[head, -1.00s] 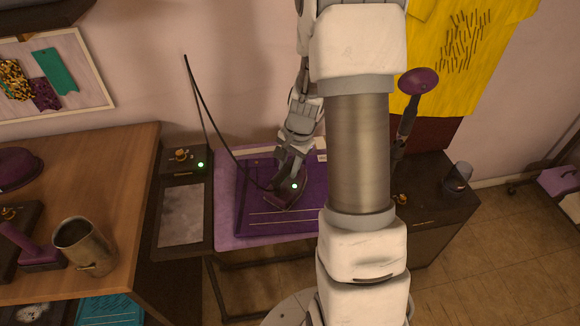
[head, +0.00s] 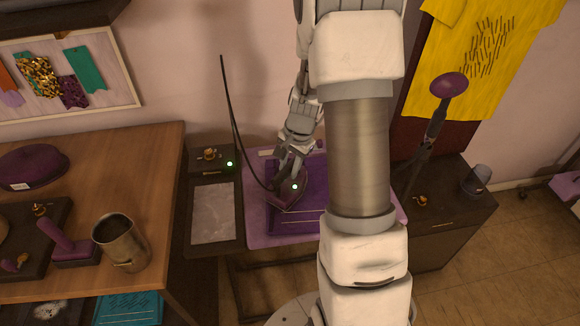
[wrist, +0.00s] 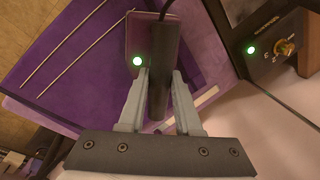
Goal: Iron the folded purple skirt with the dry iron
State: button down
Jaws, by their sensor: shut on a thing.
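The dry iron (head: 288,194) is dark purple with a green light. My gripper (head: 291,172) is shut on its handle, which also shows as a dark bar between the two fingers in the wrist view (wrist: 164,60). The iron is over the folded purple skirt (head: 297,222), at the skirt's left part; I cannot tell if its sole touches the cloth. The skirt lies on a lilac ironing board (head: 262,238) and shows two thin pale lines, also seen in the wrist view (wrist: 100,42).
A black cord rises from the iron beside a dark station with a knob and green light (head: 210,158) and a grey rest plate (head: 213,212). A wooden table (head: 150,175) with a metal mug (head: 120,242) stands left. A dark cabinet (head: 455,205) stands right.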

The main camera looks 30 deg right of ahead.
jog(key=r, duration=0.2)
jog(key=r+p, duration=0.1)
jog(key=shift+d+r, duration=0.15)
jog(key=shift+d, duration=0.1)
jog(key=shift+r+p, duration=1.6)
jog(key=shift+r, duration=0.65)
